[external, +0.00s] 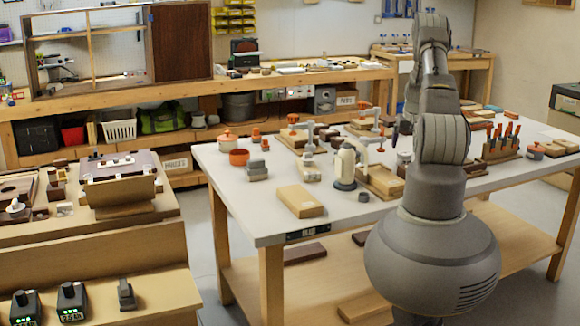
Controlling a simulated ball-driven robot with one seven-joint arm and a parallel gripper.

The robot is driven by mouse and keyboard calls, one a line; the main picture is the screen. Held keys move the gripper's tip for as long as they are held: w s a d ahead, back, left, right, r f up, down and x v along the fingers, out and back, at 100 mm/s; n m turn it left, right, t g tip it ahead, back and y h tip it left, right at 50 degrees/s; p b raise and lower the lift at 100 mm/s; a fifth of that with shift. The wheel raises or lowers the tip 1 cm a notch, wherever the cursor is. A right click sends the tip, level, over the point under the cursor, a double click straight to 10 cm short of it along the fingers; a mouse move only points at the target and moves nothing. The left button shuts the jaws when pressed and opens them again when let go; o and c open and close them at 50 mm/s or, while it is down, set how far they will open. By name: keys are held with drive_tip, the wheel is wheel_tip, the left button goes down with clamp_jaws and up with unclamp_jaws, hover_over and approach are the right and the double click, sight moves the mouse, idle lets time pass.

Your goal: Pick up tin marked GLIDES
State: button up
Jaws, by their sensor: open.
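I cannot make out the word GLIDES on anything in the external view. Small round containers that might be tins stand on the white bench (232,192): a cream pot with an orange lid (228,141), an orange bowl-like container (239,158), a small orange piece (256,136) and an orange container (535,151) at the far right. Which of them, if any, is the tin cannot be told. My arm rises in front of the bench's right half. My gripper is hidden behind it or too small to make out.
A wooden block (300,201) lies near the bench's front edge. A cream bottle-shaped item (345,165) stands right of it, among clamps and wooden trays. A screwdriver rack (499,148) stands at right. The bench's front-left corner is clear. A cabinet (180,42) stands behind.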

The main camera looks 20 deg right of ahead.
sight(405, 153)
drive_tip(key=b+x, duration=0.3)
drive_tip(key=x, duration=0.4)
drive_tip(key=shift+s+a, duration=0.15)
